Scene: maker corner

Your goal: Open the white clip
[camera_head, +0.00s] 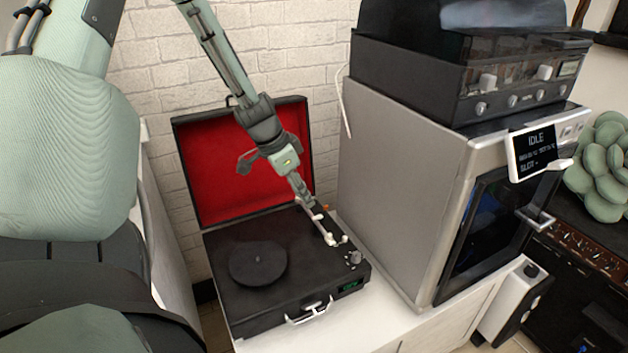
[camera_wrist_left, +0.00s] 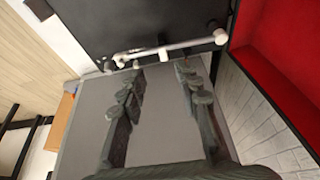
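The record player (camera_head: 300,262) stands open on a white counter, with its red-lined lid (camera_head: 215,160) up. Its pale tonearm (camera_head: 324,228) lies along the right side of the deck; it also shows in the left wrist view (camera_wrist_left: 190,44). The white clip is hard to single out; a small white piece (camera_wrist_left: 163,54) at the middle of the tonearm may be it. My left gripper (camera_head: 303,194) points down at the tonearm's back end. In the left wrist view its two fingers (camera_wrist_left: 160,72) are apart with nothing between them. My right gripper is not in view.
A grey-sided machine (camera_head: 395,185) with a dark glass door stands close on the right, carrying a black stereo unit (camera_head: 500,85) and a small screen (camera_head: 535,150). The black platter (camera_head: 258,263) is left of the tonearm. A white brick wall is behind.

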